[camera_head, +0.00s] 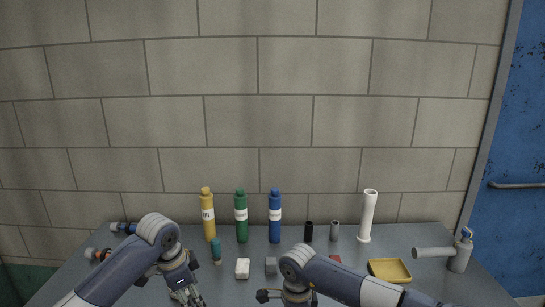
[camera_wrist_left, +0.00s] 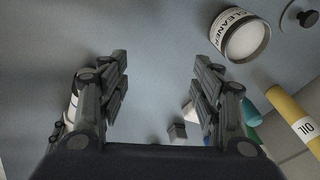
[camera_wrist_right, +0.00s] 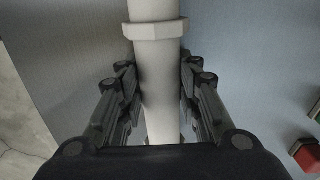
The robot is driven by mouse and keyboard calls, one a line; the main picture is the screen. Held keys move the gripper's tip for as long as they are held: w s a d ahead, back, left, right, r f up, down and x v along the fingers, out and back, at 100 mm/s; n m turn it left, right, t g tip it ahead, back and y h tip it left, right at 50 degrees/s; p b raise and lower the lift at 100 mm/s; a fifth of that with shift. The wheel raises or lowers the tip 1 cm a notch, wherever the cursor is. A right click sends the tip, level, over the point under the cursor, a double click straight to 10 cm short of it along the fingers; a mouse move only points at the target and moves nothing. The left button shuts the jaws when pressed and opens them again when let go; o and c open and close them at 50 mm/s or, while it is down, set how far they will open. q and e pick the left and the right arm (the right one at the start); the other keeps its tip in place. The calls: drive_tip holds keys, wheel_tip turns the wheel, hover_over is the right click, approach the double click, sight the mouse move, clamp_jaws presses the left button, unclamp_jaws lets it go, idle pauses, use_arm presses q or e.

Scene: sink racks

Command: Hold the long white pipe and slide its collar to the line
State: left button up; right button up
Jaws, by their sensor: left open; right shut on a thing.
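A white pipe (camera_wrist_right: 160,95) runs lengthwise through the right wrist view, with a wider faceted collar (camera_wrist_right: 155,30) around it near the top. My right gripper (camera_wrist_right: 158,75) is shut on the pipe below the collar in that view. In the head view my right gripper (camera_head: 286,296) is at the bottom edge, and the pipe it holds cannot be made out there. My left gripper (camera_wrist_left: 162,75) is open and empty above the table; it also shows in the head view (camera_head: 187,293). I cannot make out the line on the pipe.
Yellow (camera_head: 208,214), green (camera_head: 241,217) and blue (camera_head: 274,216) bottles stand at the back. Another white pipe (camera_head: 367,216) stands upright at the back right. A yellow tray (camera_head: 390,270) and a grey dispenser-like thing (camera_head: 460,255) are at the right.

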use_arm(q)
drive_tip(key=s+d+m+g, duration=0.1)
drive_tip(key=d, duration=0.2)
drive_tip(key=s+d+m+g, duration=0.1)
drive_tip(key=s+d+m, duration=0.1)
drive_tip(key=d, duration=0.1)
drive_tip(key=s+d+m+h, duration=0.1)
drive_tip(key=s+d+m, duration=0.1)
drive_tip(key=d, duration=0.1)
drive_tip(key=shift+s+d+r+g, duration=0.15)
drive_tip(key=shift+s+d+g, duration=0.15)
drive_tip(key=shift+g, duration=0.1)
drive_tip(key=shift+w+d+f, duration=0.1)
drive_tip(key=shift+d+f, duration=0.2)
drive_tip(key=shift+f, duration=1.25)
drive_tip(key=shift+d+f, duration=0.35)
drive_tip(key=shift+f, duration=1.15)
drive_tip(key=shift+w+d+f, duration=0.1)
drive_tip(key=shift+d+f, duration=0.2)
drive_tip(key=shift+f, duration=1.25)
drive_tip(key=shift+c, duration=0.3)
drive_tip(key=c, duration=0.9)
